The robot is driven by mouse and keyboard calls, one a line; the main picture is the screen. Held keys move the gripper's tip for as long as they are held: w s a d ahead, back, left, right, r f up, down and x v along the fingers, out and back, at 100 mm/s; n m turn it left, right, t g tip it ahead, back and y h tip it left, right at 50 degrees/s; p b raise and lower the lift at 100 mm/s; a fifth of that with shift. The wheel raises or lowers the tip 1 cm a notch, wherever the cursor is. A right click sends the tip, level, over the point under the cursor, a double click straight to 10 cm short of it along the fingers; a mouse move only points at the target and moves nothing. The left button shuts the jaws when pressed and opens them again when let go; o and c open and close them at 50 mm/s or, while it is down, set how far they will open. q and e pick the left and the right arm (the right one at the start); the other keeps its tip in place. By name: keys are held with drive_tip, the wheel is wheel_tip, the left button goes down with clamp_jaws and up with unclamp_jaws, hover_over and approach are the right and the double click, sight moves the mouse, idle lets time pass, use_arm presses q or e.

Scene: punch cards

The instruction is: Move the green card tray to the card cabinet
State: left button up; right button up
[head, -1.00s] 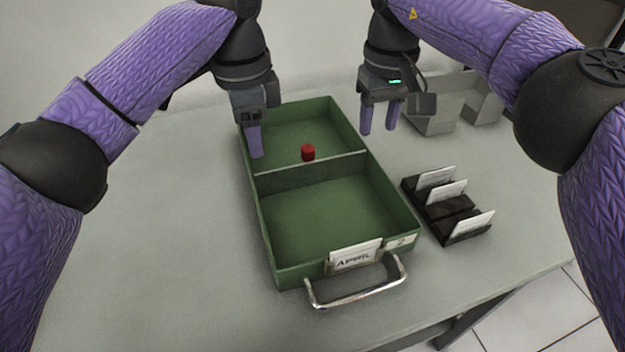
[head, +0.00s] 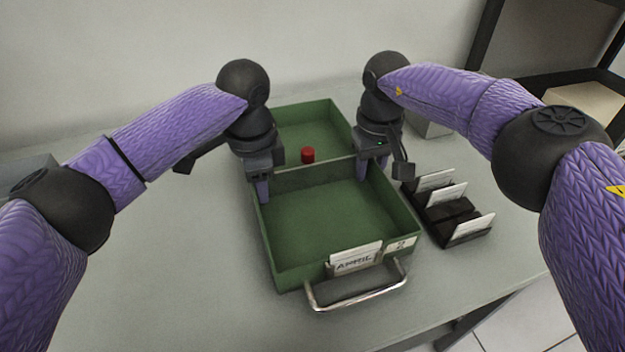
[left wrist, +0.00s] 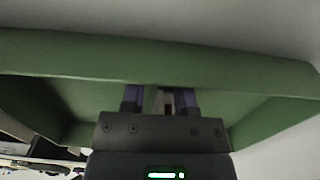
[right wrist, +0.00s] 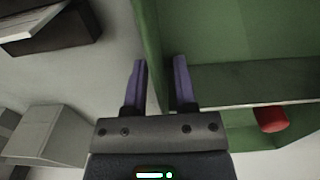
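The green card tray (head: 335,222) lies on the grey table, its metal handle (head: 357,296) and "APRIL" label toward me. A divider splits it into two compartments. A small red cylinder (head: 308,155) is by the divider on the far side, also in the right wrist view (right wrist: 270,119). My left gripper (head: 263,190) is at the tray's left wall near the divider; its fingers (left wrist: 160,100) are apart, their tips partly hidden. My right gripper (head: 372,168) is at the right wall; its fingers (right wrist: 160,75) are apart, with the wall edge between them. I cannot identify the card cabinet.
A black holder with several white cards (head: 448,212) stands close to the tray's right side. Grey blocks (right wrist: 50,135) stand behind it. A dark-framed shelf (head: 488,30) is at the far right.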

use_arm(q)
clamp_jaws()
use_arm(e)
clamp_jaws()
use_arm(q)
drive_tip(key=shift+r, duration=0.1)
use_arm(e)
drive_tip(key=shift+r, duration=0.1)
idle(0.8)
